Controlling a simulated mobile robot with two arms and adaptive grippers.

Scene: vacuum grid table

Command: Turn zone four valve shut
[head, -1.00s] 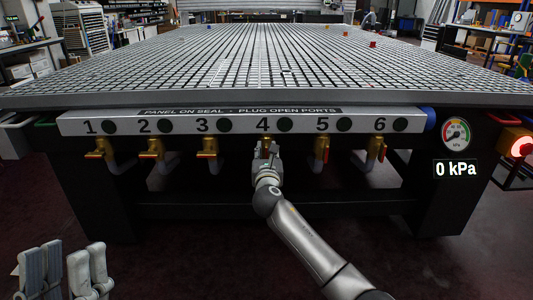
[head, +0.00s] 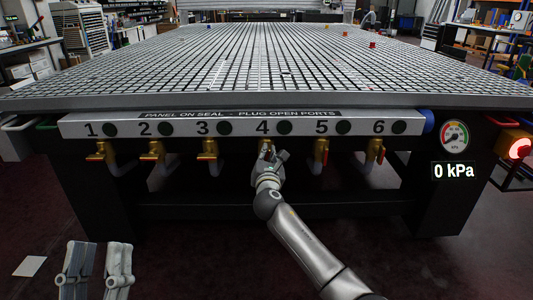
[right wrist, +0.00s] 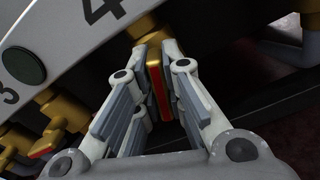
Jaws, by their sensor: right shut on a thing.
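The zone four valve (head: 264,144) is brass and hangs under the number 4 on the white panel (head: 190,124). My right gripper (head: 268,155) is at this valve and partly hides it. In the right wrist view, the right gripper (right wrist: 156,88) is shut on the valve's handle (right wrist: 157,80), a brass lever with a red face, which lies between its fingers. The handle's exact angle is hard to tell in the head view. My left gripper (head: 98,248) is empty, fingers apart, low at the left, away from the panel.
Neighbouring valves three (head: 208,150) and five (head: 321,152) hang close on either side. The dial gauge (head: 454,136) is above a readout (head: 454,171) of 0 kPa. The grid table (head: 120,75) overhangs the panel. A white card (head: 29,266) lies on the floor.

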